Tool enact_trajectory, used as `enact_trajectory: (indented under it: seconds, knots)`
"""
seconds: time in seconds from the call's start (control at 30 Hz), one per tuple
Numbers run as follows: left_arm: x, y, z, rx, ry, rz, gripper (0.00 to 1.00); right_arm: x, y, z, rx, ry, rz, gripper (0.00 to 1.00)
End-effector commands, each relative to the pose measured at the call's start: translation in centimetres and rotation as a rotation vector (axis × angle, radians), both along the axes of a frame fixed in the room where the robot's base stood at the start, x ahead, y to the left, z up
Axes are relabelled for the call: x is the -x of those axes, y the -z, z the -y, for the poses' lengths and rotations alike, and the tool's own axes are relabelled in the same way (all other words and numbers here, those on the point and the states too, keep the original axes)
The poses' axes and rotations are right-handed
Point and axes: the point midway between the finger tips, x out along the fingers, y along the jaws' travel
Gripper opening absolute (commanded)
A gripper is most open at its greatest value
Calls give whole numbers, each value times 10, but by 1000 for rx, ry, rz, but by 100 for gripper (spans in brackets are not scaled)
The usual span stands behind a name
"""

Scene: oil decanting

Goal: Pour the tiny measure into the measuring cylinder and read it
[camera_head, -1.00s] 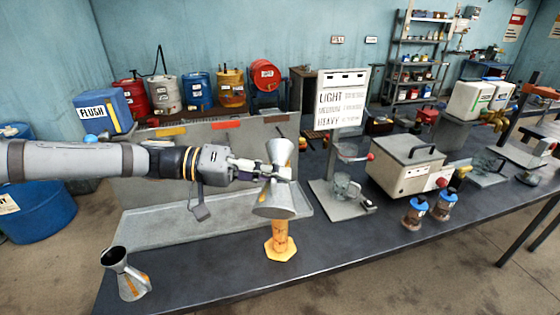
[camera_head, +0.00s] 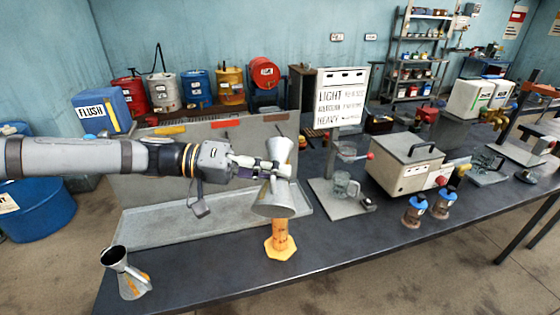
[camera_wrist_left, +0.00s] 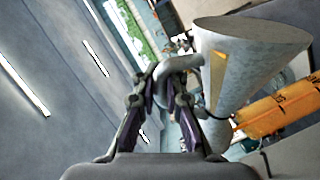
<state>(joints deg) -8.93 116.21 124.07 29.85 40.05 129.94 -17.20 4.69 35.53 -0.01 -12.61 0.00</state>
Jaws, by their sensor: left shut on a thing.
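My left gripper (camera_head: 268,168) is shut on the handle of a grey metal measure with a wide flared base (camera_head: 272,200) and a narrow waist. The measure is tilted, with its wide end low and towards the head camera. It also shows in the left wrist view (camera_wrist_left: 245,60), beside the fingers (camera_wrist_left: 165,115). The orange-yellow measuring cylinder (camera_head: 281,236) stands upright on its hexagonal foot, directly below and behind the measure. Its top is hidden by the measure in the head view; its printed scale shows in the wrist view (camera_wrist_left: 285,108). No liquid stream is visible.
A second metal measure (camera_head: 125,275) stands at the bench's front left. A grey tray (camera_head: 170,228) lies behind. To the right are a glass jug (camera_head: 345,185), a sign (camera_head: 340,98), a lidded box (camera_head: 404,168) and two blue-capped jars (camera_head: 415,211). The front bench strip is clear.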

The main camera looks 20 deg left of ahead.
Motion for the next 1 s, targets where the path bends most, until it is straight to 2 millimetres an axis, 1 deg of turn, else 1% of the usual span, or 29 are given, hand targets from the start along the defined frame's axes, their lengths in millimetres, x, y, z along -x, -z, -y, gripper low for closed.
enact_trajectory:
  seconds: [1.0]
  knots:
    - [2,-5,2,7,0,-28,0,0,-3,-2,-3,1,0,40]
